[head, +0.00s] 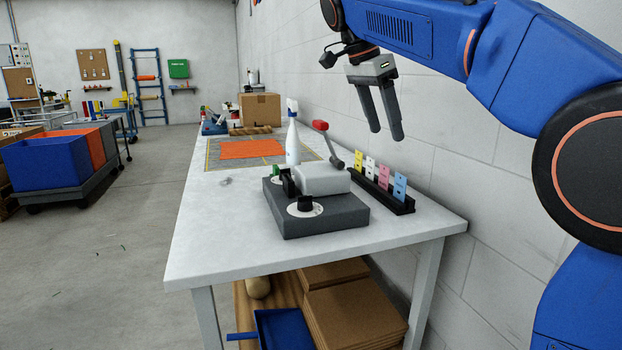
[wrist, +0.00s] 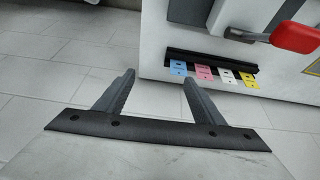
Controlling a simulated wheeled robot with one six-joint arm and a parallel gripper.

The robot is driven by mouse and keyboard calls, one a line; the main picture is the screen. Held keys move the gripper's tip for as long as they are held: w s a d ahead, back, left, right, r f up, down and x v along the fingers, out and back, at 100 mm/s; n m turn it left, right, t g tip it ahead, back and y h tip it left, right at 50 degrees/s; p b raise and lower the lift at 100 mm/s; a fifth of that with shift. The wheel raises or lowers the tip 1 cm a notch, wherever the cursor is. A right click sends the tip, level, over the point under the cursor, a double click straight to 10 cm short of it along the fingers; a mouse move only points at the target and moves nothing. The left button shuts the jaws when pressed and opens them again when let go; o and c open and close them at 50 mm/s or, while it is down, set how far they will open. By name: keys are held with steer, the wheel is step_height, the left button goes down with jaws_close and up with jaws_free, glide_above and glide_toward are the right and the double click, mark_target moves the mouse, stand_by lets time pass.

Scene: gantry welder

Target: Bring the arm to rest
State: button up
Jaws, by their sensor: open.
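My gripper (head: 385,137) hangs in the air above the right side of the workbench, near the wall, in the head view. Its two grey fingers point down and are apart, with nothing between them. In the wrist view my gripper (wrist: 158,82) also shows open and empty, with pale tiled floor or wall behind the fingers. My blue arm reaches in from the right of the head view and is bent.
Below my gripper, the white workbench (head: 210,229) carries a dark grey device (head: 325,220) with a red-tipped lever (head: 321,126), a spray bottle (head: 293,142) and a black rack (head: 398,202) of coloured cards. The block wall (head: 440,165) is close on the right.

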steer(key=s+d+f+n+t+y, duration=0.1)
steer(key=s+d+f+n+y, duration=0.1)
steer(key=s+d+f+n, duration=0.75)
steer(key=s+d+f+n+t+y, duration=0.1)
steer(key=s+f+n, duration=0.1)
steer(key=s+f, duration=0.8)
steer(key=s+d+f+n+t+y, duration=0.1)
steer(key=s+d+f+n, duration=0.1)
steer(key=s+f, duration=0.9)
step_height(320, 180, down, 5)
steer(key=shift+s+d+f+n, duration=0.1)
steer(key=shift+s+d+n, duration=0.1)
steer(key=shift+n, duration=0.15)
